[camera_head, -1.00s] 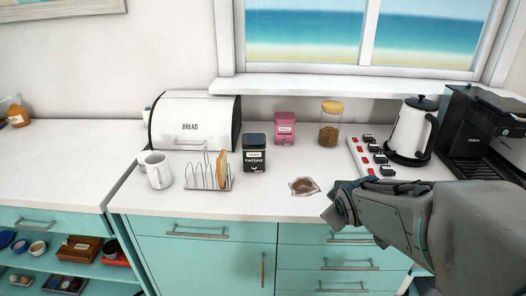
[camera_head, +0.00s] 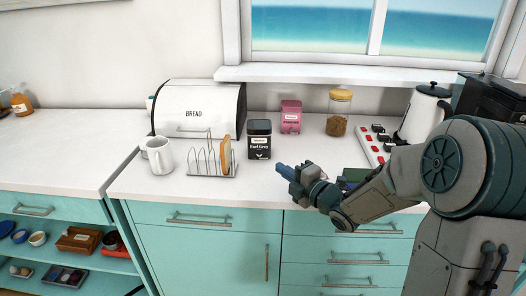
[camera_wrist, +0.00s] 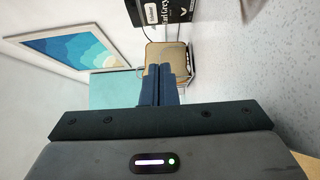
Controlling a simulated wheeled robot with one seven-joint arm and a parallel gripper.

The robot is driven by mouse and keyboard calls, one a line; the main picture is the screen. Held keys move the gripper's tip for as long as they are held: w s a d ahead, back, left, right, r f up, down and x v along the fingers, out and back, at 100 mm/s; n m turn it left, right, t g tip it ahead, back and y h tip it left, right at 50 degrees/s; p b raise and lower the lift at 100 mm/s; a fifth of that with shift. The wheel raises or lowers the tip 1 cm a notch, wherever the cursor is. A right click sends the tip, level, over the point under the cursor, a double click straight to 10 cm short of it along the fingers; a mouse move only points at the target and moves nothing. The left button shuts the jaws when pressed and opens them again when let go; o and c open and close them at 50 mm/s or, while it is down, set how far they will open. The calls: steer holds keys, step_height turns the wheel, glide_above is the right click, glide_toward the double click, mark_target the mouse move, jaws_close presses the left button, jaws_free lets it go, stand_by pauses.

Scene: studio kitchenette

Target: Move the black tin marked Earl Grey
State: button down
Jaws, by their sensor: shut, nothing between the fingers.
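The black tin marked Earl Grey (camera_head: 259,141) stands upright on the white worktop, right of the toast rack and in front of the pink tin. In the wrist view the tin (camera_wrist: 165,12) shows at the top edge, partly cut off, with its white lettering turned sideways. My gripper (camera_head: 281,168) is low over the worktop, to the right of the tin and nearer the front edge, apart from it. Its blue fingers (camera_wrist: 158,70) are together with nothing between them, and in the wrist view they point toward the toast in the rack.
A toast rack (camera_head: 205,160) with a slice of toast stands close left of the tin, beside a white mug (camera_head: 160,157). The bread bin (camera_head: 212,107), pink tin (camera_head: 291,117) and yellow-lidded jar (camera_head: 338,112) stand behind. A power strip (camera_head: 372,146) and kettle (camera_head: 424,112) are at right.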

mark_target(255, 144)
steer(key=p+x, duration=0.1)
steer(key=x, duration=0.9)
steer(key=shift+w+d+p, duration=0.2)
steer(key=shift+w+p, duration=0.3)
steer(key=shift+w, duration=1.3)
